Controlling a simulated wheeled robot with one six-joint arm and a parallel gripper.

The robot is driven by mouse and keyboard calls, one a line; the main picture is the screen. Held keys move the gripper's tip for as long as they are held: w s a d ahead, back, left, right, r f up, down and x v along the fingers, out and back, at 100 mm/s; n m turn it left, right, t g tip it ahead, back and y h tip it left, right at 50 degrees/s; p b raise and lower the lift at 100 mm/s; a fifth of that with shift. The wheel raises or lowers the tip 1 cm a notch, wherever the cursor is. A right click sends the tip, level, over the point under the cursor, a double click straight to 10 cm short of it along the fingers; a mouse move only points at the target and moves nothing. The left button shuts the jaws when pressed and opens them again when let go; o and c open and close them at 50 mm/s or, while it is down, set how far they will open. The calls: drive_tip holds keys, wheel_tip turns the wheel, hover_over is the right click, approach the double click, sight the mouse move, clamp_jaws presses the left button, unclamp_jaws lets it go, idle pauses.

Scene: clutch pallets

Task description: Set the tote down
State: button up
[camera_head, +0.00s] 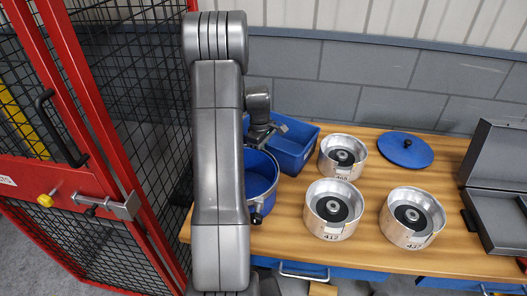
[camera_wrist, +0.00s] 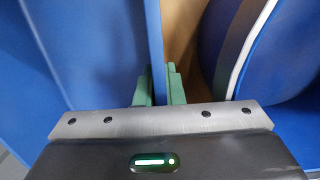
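The blue rectangular tote (camera_head: 300,157) is at the back left of the wooden table, close to the grey wall. My gripper (camera_head: 272,130) is at the tote's left part, partly hidden behind my arm. In the wrist view, the green fingers of my gripper (camera_wrist: 158,85) stand on both sides of the tote's thin wall (camera_wrist: 153,40) and are shut on it. The tote's left end is hidden by my arm. I cannot tell whether its bottom touches the table.
A round blue container (camera_head: 262,178) stands just in front of the tote; in the wrist view it (camera_wrist: 285,60) is close at right. Several silver clutch housings (camera_head: 333,228), a blue lid (camera_head: 405,150) and an open grey case (camera_head: 490,210) occupy the table. A red mesh cage (camera_head: 85,130) stands left.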

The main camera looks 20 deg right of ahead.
drive_tip(key=shift+o, duration=1.4)
drive_tip(key=shift+o, duration=0.2)
wheel_tip(320, 180, up, 12)
drive_tip(key=b, duration=0.1)
drive_tip(key=shift+w+a+f, duration=0.15)
drive_tip(key=shift+a, duration=0.25)
drive_tip(key=shift+o, duration=0.4)
drive_tip(key=shift+r, duration=0.3)
drive_tip(key=shift+d+f+t+y, duration=0.1)
drive_tip(key=shift+f+t+y, duration=0.2)
drive_tip(key=shift+f, duration=1.45)
drive_tip(key=shift+d+f+t+y, duration=0.15)
drive_tip(key=shift+f+y, duration=0.2)
drive_tip(key=shift+f, duration=1.35)
drive_tip(key=shift+d+f+t+y, duration=0.1)
drive_tip(key=shift+f+t+y, duration=0.2)
drive_tip(key=shift+f, duration=1.45)
